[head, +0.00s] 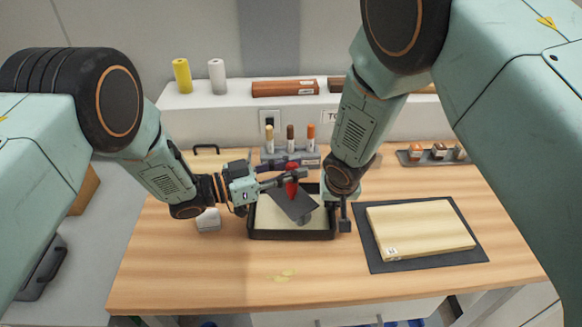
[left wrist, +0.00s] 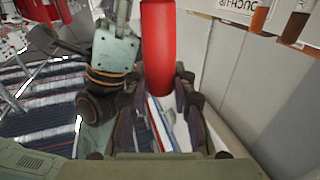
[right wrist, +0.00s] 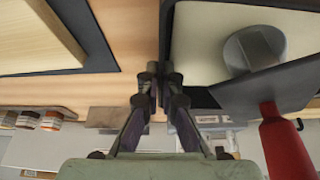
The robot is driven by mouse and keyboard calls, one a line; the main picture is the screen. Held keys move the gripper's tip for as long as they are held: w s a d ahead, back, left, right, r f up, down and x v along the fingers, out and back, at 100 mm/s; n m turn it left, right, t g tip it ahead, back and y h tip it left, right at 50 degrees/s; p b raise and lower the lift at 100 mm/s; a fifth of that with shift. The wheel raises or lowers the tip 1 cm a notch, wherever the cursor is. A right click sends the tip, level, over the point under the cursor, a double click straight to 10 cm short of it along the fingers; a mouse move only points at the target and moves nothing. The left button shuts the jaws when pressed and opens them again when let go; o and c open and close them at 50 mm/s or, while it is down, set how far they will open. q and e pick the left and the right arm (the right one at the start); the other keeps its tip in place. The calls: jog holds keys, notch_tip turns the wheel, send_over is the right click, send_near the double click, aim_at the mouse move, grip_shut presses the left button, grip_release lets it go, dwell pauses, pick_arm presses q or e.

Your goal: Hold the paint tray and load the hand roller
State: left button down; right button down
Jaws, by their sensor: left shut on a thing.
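The hand roller has a red handle (head: 291,187), a dark flat frame (head: 294,206) and a grey drum (right wrist: 253,50). My left gripper (head: 303,174) is shut on the red handle, which also shows in the left wrist view (left wrist: 158,50). The roller is tilted over the black paint tray (head: 291,235), with its drum over the cream tray floor. I cannot tell whether the drum touches it. My right gripper (head: 345,222) is at the tray's right wall, with its fingertips (right wrist: 160,82) on either side of that wall. I cannot tell whether they grip it.
A pale wooden board (head: 420,230) on a dark mat (head: 377,262) lies right of the tray. A rack of bottles (head: 290,156) stands behind, with small jars (head: 438,152) at back right. A pale block (head: 208,220) sits at left. The front table is mostly clear.

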pick_arm(q)
jog(key=shift+f, duration=0.45)
dwell(1.1)
jog(key=shift+r, duration=0.9)
pick_arm(e)
jog(key=shift+w, duration=0.1)
pick_arm(q)
jog(key=shift+r, duration=2.85)
